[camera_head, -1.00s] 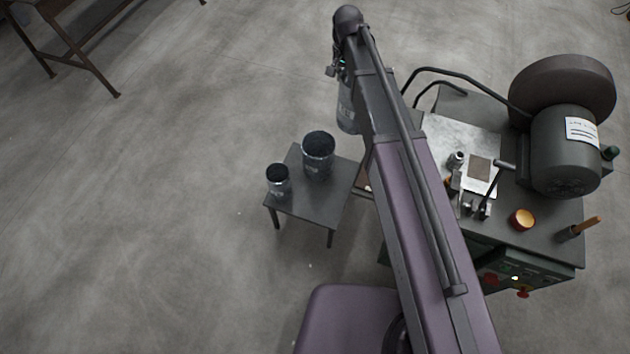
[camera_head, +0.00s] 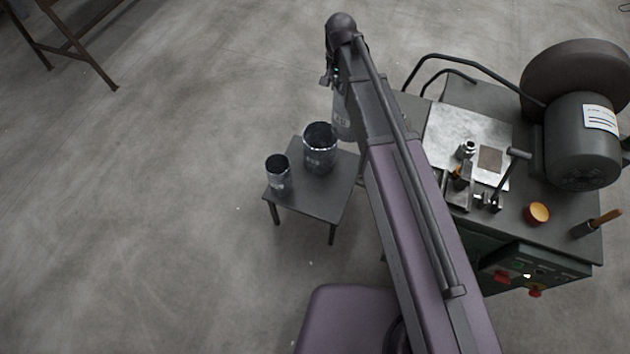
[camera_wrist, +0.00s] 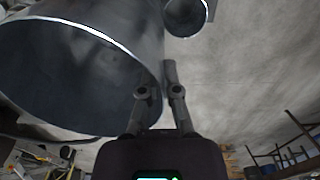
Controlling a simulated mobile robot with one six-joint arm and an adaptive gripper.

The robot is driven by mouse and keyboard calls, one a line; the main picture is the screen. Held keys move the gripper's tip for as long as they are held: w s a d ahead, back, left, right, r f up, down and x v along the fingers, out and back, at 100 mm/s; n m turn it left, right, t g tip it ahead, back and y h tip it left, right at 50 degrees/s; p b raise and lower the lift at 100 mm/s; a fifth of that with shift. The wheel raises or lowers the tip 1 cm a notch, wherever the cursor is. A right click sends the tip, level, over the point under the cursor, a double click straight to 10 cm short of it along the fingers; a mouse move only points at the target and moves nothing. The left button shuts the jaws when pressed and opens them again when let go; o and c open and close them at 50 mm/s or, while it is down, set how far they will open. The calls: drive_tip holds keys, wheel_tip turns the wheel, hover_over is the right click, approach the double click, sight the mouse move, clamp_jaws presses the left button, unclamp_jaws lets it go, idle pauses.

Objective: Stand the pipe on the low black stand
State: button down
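The low black stand (camera_head: 318,205) is a small dark table left of my arm. A wider grey pipe (camera_head: 320,158) and a narrower grey pipe (camera_head: 279,180) stand upright on it, open tops up. A third grey pipe (camera_head: 342,120) hangs at my gripper (camera_head: 331,76), partly hidden behind my arm, close to the wider pipe in the picture. In the wrist view the held pipe (camera_wrist: 60,60) fills the upper left. My gripper's fingers (camera_wrist: 160,80) sit at its rim, seemingly one on each side of the wall. Its far end is hidden.
A green-black workbench (camera_head: 575,245) with a grinder (camera_head: 580,135), a metal plate, small tools and an orange cup (camera_head: 537,213) stands right of my arm. A brown trestle (camera_head: 80,45) is at the upper left. The floor left of the stand is clear.

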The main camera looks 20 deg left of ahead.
drive_tip(key=s+a+f+n+b, duration=0.1)
drive_tip(key=s+f+b, duration=0.6)
drive_tip(key=f+b, duration=0.5)
drive_tip(key=s+a+f+n+b, duration=0.1)
drive_tip(key=s+a+f+b, duration=0.1)
drive_tip(key=s+f+b, duration=0.5)
drive_tip(key=s+a+f+n+b, duration=0.1)
drive_tip(key=s+f+b, duration=0.5)
drive_tip(key=f+b, duration=1.1)
drive_tip(key=shift+s+a+f+n, duration=0.3)
drive_tip(key=shift+s+f, duration=0.1)
drive_tip(key=shift+f, duration=0.4)
drive_tip(key=shift+w, duration=0.1)
drive_tip(key=w+a+b, duration=0.1)
drive_tip(key=w+a, duration=0.2)
drive_tip(key=w, duration=0.4)
drive_tip(key=w+a+f, duration=0.1)
drive_tip(key=w+a, duration=0.2)
drive_tip(key=w, duration=0.4)
drive_tip(key=shift+w+f+b, duration=0.25)
drive_tip(key=shift+w+b, duration=0.1)
drive_tip(key=shift+b, duration=0.05)
drive_tip(key=shift+f+b, duration=1.75)
drive_tip(key=shift+f, duration=0.2)
drive_tip(key=c, duration=0.8)
unclamp_jaws()
drive_tip(key=shift+r, duration=0.2)
